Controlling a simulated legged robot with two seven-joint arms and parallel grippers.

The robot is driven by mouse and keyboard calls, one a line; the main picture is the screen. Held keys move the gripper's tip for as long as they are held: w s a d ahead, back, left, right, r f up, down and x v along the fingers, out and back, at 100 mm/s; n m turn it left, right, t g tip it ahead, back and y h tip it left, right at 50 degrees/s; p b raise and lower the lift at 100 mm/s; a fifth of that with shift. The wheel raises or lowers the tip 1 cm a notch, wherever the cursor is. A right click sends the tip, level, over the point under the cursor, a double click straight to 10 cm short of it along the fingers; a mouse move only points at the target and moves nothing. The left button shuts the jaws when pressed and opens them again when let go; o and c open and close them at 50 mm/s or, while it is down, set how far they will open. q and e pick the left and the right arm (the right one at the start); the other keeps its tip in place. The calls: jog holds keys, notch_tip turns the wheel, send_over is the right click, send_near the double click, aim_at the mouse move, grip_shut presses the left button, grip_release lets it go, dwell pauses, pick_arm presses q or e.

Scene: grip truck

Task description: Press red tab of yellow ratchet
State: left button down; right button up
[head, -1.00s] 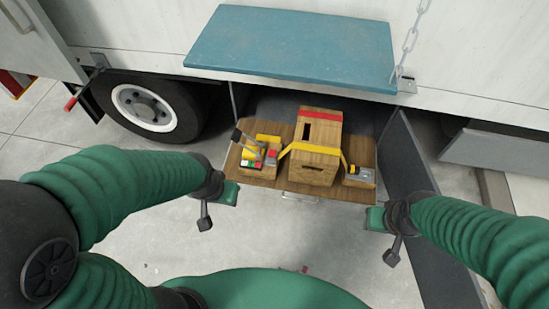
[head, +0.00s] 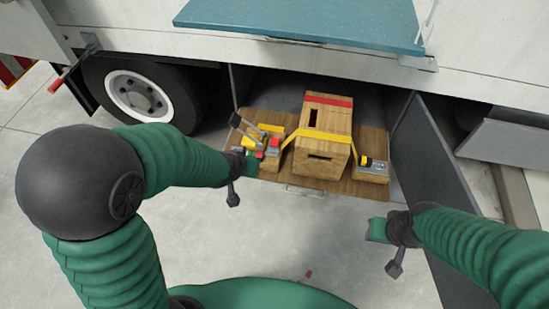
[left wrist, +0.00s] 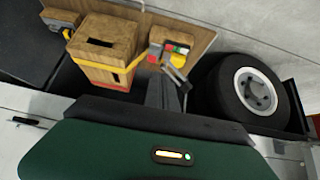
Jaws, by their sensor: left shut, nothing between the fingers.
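The yellow ratchet (head: 268,129) sits on a wooden block at the left of the pull-out board, with a raised grey lever (head: 246,127) and small red parts (head: 275,142). In the left wrist view the ratchet (left wrist: 158,35) shows with red and green parts beside it. I cannot tell for sure which red part is its tab. My left gripper (head: 251,165) is shut and empty, close to the front left of the ratchet block; contact is unclear. My right gripper (head: 374,230) hangs apart, in front of the board's right side; its fingers are not clear.
A wooden box (head: 322,125) with a red stripe and a yellow strap stands mid-board (head: 300,181). A grey buckle (head: 372,171) is at the right. A blue panel (head: 300,20) overhangs the compartment. A dark door (head: 432,165) stands right; a wheel (head: 140,97) is left.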

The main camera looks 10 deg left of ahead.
aim_at(275, 142)
pick_arm(q)
jog(key=w+d+f+t+b, duration=0.3)
jog(key=w+f+t+b, duration=0.4)
jog(key=w+f+b, duration=0.6)
notch_tip(275, 142, down, 2)
jog(key=b, duration=0.4)
jog(key=shift+w+t+b, duration=0.25)
jog(key=shift+t+b, duration=0.05)
jog(key=b+x, duration=0.1)
jog(key=x, duration=0.2)
jog(key=b+x, duration=0.2)
jog(key=x, duration=0.2)
jog(key=f+b+x, duration=0.1)
jog(key=b+x, duration=0.1)
jog(key=x, duration=0.1)
jog(key=shift+w+f, duration=0.1)
jog(key=shift+w, duration=0.05)
notch_tip(275, 142, down, 2)
jog(key=shift+f+b, duration=0.25)
jog(key=shift+b, duration=0.5)
jog(key=shift+f, duration=0.25)
